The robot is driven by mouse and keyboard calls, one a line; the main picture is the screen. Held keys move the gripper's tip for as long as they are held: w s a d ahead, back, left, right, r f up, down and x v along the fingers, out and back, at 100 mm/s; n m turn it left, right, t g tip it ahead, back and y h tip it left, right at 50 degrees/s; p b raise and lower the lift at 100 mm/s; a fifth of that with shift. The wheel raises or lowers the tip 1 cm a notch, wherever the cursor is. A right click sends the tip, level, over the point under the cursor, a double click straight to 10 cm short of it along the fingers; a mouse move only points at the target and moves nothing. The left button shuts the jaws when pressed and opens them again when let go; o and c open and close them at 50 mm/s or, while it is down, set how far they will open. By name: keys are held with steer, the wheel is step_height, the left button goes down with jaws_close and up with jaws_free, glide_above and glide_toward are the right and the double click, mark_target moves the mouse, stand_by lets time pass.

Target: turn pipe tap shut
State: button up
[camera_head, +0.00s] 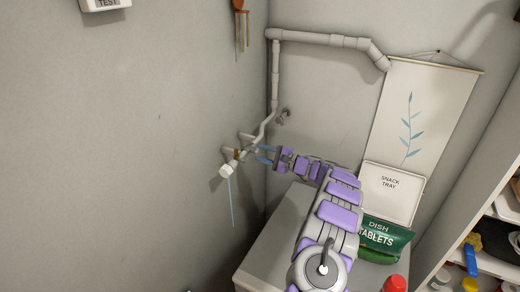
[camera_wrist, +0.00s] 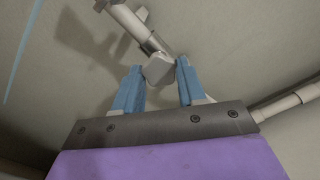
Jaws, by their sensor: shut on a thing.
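The grey pipe (camera_head: 274,75) comes down the wall corner and bends left to a pale spout end (camera_head: 226,170). A thin blue stream of water (camera_head: 231,205) falls from that end, and it also shows at the left of the wrist view (camera_wrist: 22,50). The tap's pale grey handle (camera_wrist: 158,70) sits between the blue fingers of my gripper (camera_wrist: 160,64), which is shut on it. In the head view my gripper (camera_head: 264,154) is at the pipe, just right of the spout. The handle is too small to make out there.
A grey cabinet top (camera_head: 280,225) lies below my arm. To the right are a white snack tray (camera_head: 391,193), a green dish tablets bag (camera_head: 384,236), a red cap (camera_head: 395,284) and a hanging scroll (camera_head: 425,110). Shelves stand at the far right. The left wall is mostly clear.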

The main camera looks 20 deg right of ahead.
steer(key=o, duration=0.8)
steer(key=shift+w+d+r, duration=0.1)
steer(key=shift+d+r, duration=0.05)
steer(key=shift+r, duration=0.05)
steer(key=shift+c, duration=0.2)
steer(key=shift+o, duration=1.3)
steer(key=shift+w+f, duration=0.15)
steer(key=shift+f, duration=0.05)
steer(key=shift+s+a+b, duration=0.25)
steer(key=shift+s+b, duration=0.1)
steer(key=shift+b, duration=0.25)
